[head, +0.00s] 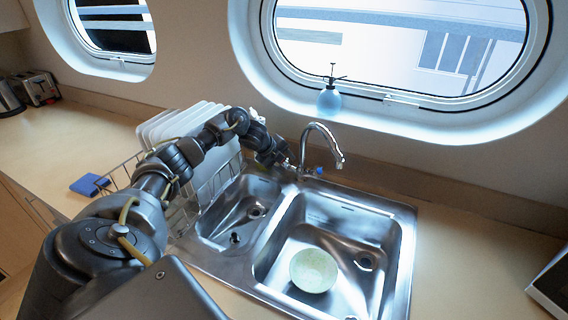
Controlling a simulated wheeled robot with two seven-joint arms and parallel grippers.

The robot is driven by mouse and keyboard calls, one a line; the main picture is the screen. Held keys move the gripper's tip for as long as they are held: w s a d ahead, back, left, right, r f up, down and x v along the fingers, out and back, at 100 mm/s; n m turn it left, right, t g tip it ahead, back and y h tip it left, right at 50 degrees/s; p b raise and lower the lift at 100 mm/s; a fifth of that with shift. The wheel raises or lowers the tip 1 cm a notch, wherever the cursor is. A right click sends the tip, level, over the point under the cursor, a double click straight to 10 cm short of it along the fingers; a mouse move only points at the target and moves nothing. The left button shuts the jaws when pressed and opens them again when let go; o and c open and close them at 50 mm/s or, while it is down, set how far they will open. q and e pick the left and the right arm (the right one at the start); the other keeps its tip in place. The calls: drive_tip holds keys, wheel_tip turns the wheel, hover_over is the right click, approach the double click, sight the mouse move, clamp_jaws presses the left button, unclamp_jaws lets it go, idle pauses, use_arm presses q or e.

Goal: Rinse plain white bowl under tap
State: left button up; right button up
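The pale, whitish-green bowl (313,270) sits upright in the right basin of the steel sink (400,215), left of that basin's drain. The chrome tap (323,135) arches behind the sink, its spout end over the back of the right basin. I cannot make out any water running from it. My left gripper (288,165) is at the tap's base, close to its left side. Its fingers are small and partly merged with the tap, so I cannot tell whether they touch it. My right gripper is not in view.
A dish rack with white plates (165,122) stands left of the sink, behind my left arm. A blue sponge (89,185) lies on the counter. A toaster (40,88) is at far left. The counter right of the sink is mostly clear.

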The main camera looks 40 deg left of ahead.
use_arm(q)
drive_tip(key=c, duration=0.7)
drive_tip(key=r+n+g+p, duration=0.1)
drive_tip(key=n+p, duration=0.1)
drive_tip(key=p, duration=0.2)
drive_tip(key=shift+w+f+n+g, duration=0.1)
drive_tip(key=shift+f+n+g, duration=0.1)
drive_tip(key=shift+n+g, duration=0.25)
drive_tip(key=shift+f+n+g, duration=0.3)
drive_tip(key=shift+n+g, duration=0.05)
drive_tip(key=shift+n, duration=0.5)
drive_tip(key=o, duration=1)
drive_tip(key=shift+c, duration=0.2)
drive_tip(key=shift+r, duration=0.1)
